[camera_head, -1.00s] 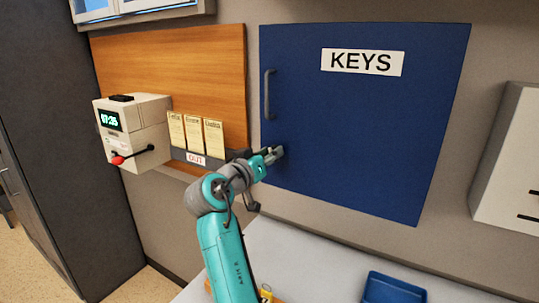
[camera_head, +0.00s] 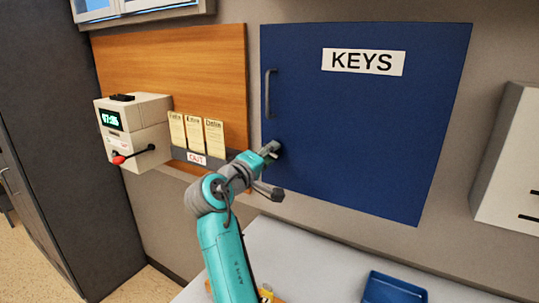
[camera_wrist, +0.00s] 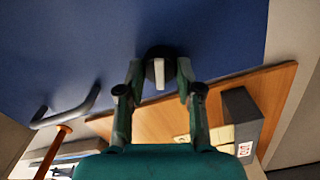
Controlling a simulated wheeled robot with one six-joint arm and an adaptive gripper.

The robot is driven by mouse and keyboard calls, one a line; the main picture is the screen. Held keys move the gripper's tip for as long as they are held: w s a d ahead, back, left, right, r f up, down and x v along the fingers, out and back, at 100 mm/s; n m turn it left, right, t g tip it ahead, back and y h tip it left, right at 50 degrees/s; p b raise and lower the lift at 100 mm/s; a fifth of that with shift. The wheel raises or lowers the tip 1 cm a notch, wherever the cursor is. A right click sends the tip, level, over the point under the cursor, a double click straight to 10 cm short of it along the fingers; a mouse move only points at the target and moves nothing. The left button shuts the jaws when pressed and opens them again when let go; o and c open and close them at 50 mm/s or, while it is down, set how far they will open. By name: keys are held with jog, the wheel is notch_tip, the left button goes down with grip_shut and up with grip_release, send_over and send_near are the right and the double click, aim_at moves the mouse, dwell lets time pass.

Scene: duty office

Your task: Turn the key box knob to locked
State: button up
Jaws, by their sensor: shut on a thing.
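The blue key box (camera_head: 365,130) hangs on the wall, its door shut and labelled KEYS. Its knob (camera_wrist: 159,75) is a dark round disc with a pale raised bar, low on the door below the grey handle (camera_head: 268,93). In the wrist view the bar points up and down the picture. My gripper (camera_wrist: 159,70) is shut on the knob, one finger on each side of it. In the head view my gripper (camera_head: 273,151) is at the lower left of the door and hides most of the knob. I see no lock markings.
A wooden board (camera_head: 180,75) with several cards and an OUT label (camera_head: 197,158) is left of the box. A time clock (camera_head: 135,130) with a red-tipped lever is further left. A blue tray (camera_head: 395,288) lies on the pale counter (camera_head: 310,265) below.

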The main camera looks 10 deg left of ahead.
jog(key=shift+n, duration=1.9)
jog(key=shift+f, duration=0.1)
jog(key=o, duration=1.2)
jog(key=shift+c, duration=0.2)
jog(key=v, duration=1.2)
